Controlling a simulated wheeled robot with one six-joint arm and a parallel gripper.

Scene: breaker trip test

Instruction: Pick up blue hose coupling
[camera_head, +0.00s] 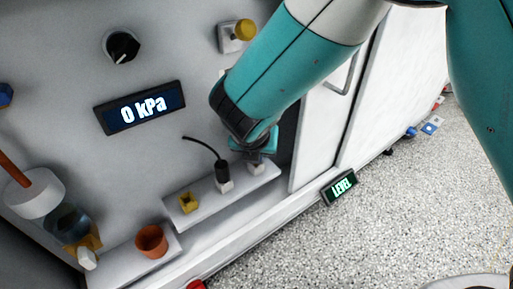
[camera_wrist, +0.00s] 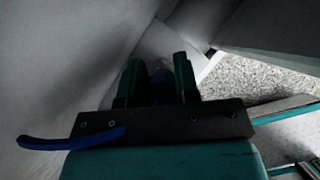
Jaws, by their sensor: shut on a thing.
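My gripper (camera_head: 256,152) is at the right end of a small white shelf (camera_head: 230,190) on the cabinet front, pointing down. In the wrist view my gripper (camera_wrist: 159,70) has its two teal fingers around a dark blue piece, the blue hose coupling (camera_wrist: 160,92). The fingers and shadow hide most of the coupling. In the head view my arm covers it, and a pale grey block (camera_head: 255,163) shows just below the gripper. I cannot tell whether the coupling still touches the shelf.
On the shelf stand a black plug with a cable (camera_head: 222,171) and a yellow square socket (camera_head: 187,203). An orange cup (camera_head: 151,241) stands on a lower ledge. A display reads 0 kPa (camera_head: 141,107). A door with a handle (camera_head: 341,78) is close on the right.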

